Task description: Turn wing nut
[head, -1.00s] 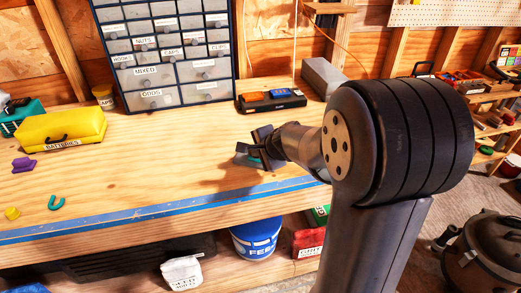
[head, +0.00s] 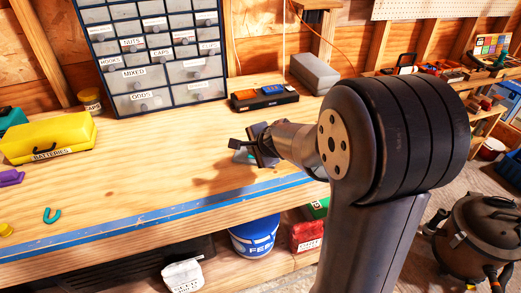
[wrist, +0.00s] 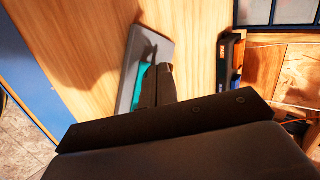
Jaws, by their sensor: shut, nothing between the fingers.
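My gripper (head: 236,147) is shut and empty above the bench. Its closed dark fingers also show in the wrist view (wrist: 158,78). Below and beside them, a flat grey plate (wrist: 132,62) with a teal part (wrist: 143,88) lies on the bench; the fingers cover some of it. In the head view the grey and teal piece (head: 243,156) is mostly hidden behind my gripper. I cannot make out a wing nut clearly on it.
The wooden bench (head: 130,185) has blue tape along its front edge. A yellow batteries case (head: 50,138), teal U-shaped piece (head: 52,215), drawer cabinet (head: 160,60), dark case (head: 264,97) and grey block (head: 313,73) stand around. The bench left of my gripper is mostly clear.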

